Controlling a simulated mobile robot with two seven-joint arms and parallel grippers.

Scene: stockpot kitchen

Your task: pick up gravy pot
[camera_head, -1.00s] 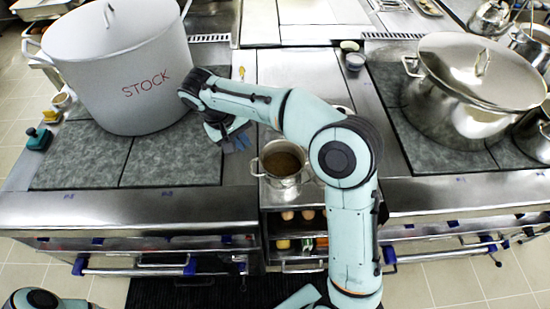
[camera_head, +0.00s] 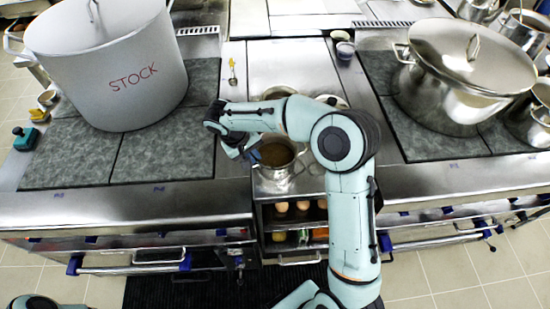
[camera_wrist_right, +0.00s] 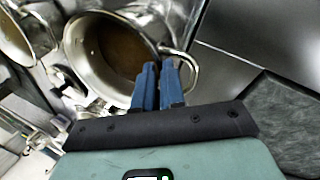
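The gravy pot (camera_head: 293,167) is a small metal pot with brown liquid in it, upright on the narrow counter between the stoves. My right arm passes over its far side and hides part of it. My right gripper (camera_head: 243,153) is at the pot's left side. In the right wrist view the pot (camera_wrist_right: 88,62) fills the upper left. The blue fingers (camera_wrist_right: 158,75) overlap its rim beside a loop handle (camera_wrist_right: 192,66). They are close together with a narrow gap; whether they grip the handle is unclear. My left gripper is out of view.
A large grey STOCK pot (camera_head: 110,75) stands on the left stove. A lidded steel pot (camera_head: 440,100) stands on the right stove. Small bowls (camera_head: 344,48) sit behind on the counter. A shelf with eggs (camera_head: 300,207) is below the gravy pot.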

